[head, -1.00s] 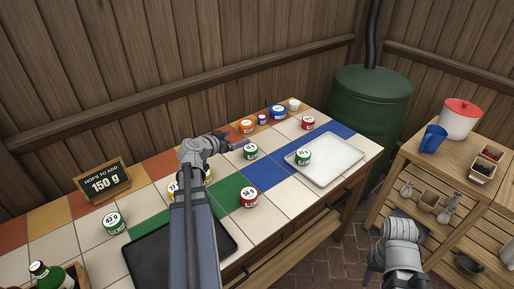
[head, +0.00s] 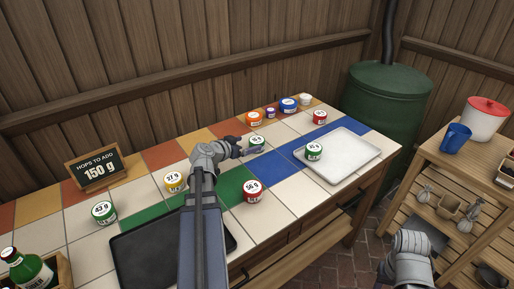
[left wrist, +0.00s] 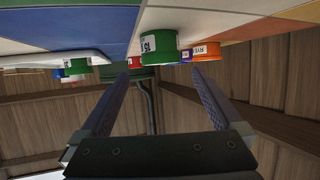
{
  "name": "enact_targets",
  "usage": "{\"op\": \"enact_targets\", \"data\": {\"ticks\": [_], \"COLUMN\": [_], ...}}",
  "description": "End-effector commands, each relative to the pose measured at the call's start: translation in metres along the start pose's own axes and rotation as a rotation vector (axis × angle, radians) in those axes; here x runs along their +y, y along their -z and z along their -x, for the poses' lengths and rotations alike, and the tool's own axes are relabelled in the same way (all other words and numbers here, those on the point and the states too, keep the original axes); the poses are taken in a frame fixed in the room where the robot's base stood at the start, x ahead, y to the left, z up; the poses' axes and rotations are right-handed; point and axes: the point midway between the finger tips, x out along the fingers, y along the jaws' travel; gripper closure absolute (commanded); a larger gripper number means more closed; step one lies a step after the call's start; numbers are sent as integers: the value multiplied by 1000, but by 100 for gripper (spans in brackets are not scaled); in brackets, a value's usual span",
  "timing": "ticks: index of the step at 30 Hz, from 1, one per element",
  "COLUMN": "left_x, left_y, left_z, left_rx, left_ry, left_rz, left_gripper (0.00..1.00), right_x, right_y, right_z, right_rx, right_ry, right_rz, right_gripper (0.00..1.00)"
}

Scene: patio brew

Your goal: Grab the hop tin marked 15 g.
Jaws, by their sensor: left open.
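The hop tin marked 15 g (head: 257,145) is a green tin with a white label and lid, upright on the tiled table. In the left wrist view it shows as a green tin (left wrist: 160,56) with "15" on its label, the picture being upside down. My left gripper (head: 243,149) is open and low over the table, just left of the tin in the head view. In the left wrist view the open fingers (left wrist: 163,76) point at the tin, which lies ahead between their tips.
Another green tin (head: 314,153) stands on the white tray (head: 350,160). Red (head: 253,194), yellow (head: 174,183) and green (head: 104,214) tins stand nearer. Orange (head: 254,119) and blue (head: 289,106) tins stand at the back. A sign (head: 97,169) reads 150 g. A black tray (head: 150,260) lies in front.

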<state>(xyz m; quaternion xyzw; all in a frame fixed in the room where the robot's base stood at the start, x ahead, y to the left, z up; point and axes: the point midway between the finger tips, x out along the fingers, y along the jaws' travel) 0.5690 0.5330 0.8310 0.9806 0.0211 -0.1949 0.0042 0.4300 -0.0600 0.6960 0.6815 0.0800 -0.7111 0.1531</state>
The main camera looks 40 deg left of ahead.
Motion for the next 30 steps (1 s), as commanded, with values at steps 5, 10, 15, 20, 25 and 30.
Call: {"op": "enact_targets", "data": {"ticks": [5, 10, 15, 20, 25, 30], "left_x": [-1, 0, -1, -3, -3, -2], "left_y": [-1, 0, -1, -3, -2, -1], "left_z": [-18, -26, -34, -57, -77, -77], "left_rx": [-1, 0, 0, 0, 0, 0], "left_ry": [-1, 0, -1, -3, -1, 0], "left_rz": [-2, 0, 0, -2, -1, 0], "left_gripper": [0, 0, 0, 0, 0, 0], "right_x": [-1, -1, -1, -2, -3, -3], "right_y": [0, 1, 1, 1, 2, 2], "right_z": [-8, -10, -14, -24, -31, -30], "right_rx": [0, 0, 0, 0, 0, 0], "right_ry": [0, 0, 0, 0, 0, 0], "right_rz": [0, 0, 0, 0, 0, 0], "right_gripper": [50, 50, 50, 50, 50, 50]}}
